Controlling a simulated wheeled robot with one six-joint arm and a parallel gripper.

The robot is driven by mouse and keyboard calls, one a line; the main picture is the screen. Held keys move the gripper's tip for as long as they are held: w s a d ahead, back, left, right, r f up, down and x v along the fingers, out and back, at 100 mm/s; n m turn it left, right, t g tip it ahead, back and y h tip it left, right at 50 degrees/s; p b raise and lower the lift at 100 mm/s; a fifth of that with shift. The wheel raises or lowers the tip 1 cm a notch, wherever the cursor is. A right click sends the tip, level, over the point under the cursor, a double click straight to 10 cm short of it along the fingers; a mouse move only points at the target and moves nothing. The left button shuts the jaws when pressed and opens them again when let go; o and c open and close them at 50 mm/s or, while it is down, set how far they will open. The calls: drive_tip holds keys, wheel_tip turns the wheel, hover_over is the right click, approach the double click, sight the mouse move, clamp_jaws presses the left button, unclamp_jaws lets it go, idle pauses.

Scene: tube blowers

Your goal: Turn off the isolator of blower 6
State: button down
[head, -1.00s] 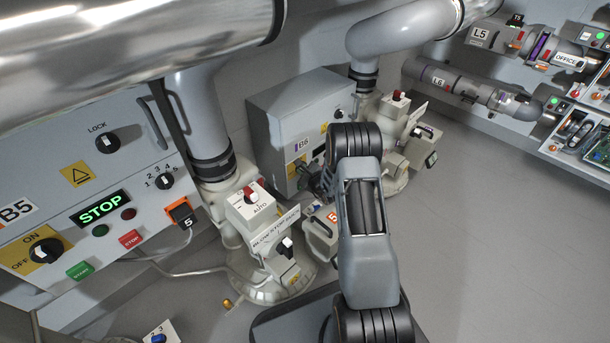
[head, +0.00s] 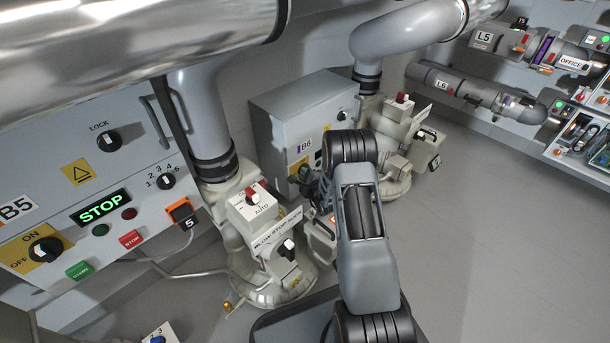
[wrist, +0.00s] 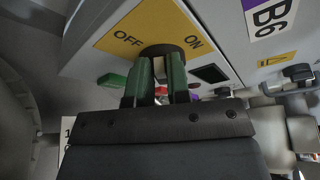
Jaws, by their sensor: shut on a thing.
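The blower 6 panel is a light grey cabinet (head: 290,112) with a B6 label (head: 305,146); the label also shows in the wrist view (wrist: 268,14). Its isolator is a dark round knob (wrist: 160,50) on a yellow plate (wrist: 150,24) marked OFF at left and ON at right. My gripper (wrist: 160,72) has green fingers closed on the knob's handle, one finger on each side. The fingers hide most of the handle, so its exact angle is hard to tell. In the head view my arm covers much of the isolator area.
The B5 panel (head: 60,190) with its own OFF/ON knob (head: 46,250) and a STOP display (head: 100,208) stands at left. A blower with a switch box (head: 250,205) stands between the panels. Large pipes (head: 130,45) run overhead. The floor at right is clear.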

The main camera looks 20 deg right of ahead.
drive_tip(key=c, duration=1.1)
unclamp_jaws()
drive_tip(key=shift+r, duration=0.1)
wheel_tip(320, 180, up, 4)
drive_tip(key=shift+f+p, duration=0.1)
drive_tip(key=shift+p, duration=0.9)
drive_tip(key=s+r+p, duration=0.2)
drive_tip(key=s+r, duration=0.1)
drive_tip(key=s, duration=0.1)
drive_tip(key=s+a+r+p, duration=0.1)
drive_tip(key=s+r+p, duration=0.1)
drive_tip(key=s, duration=0.3)
drive_tip(key=s+a+r+p, duration=0.1)
drive_tip(key=s+r+p, duration=0.1)
drive_tip(key=s+r, duration=0.2)
drive_tip(key=shift+s+a, duration=0.2)
drive_tip(key=shift+s, duration=0.25)
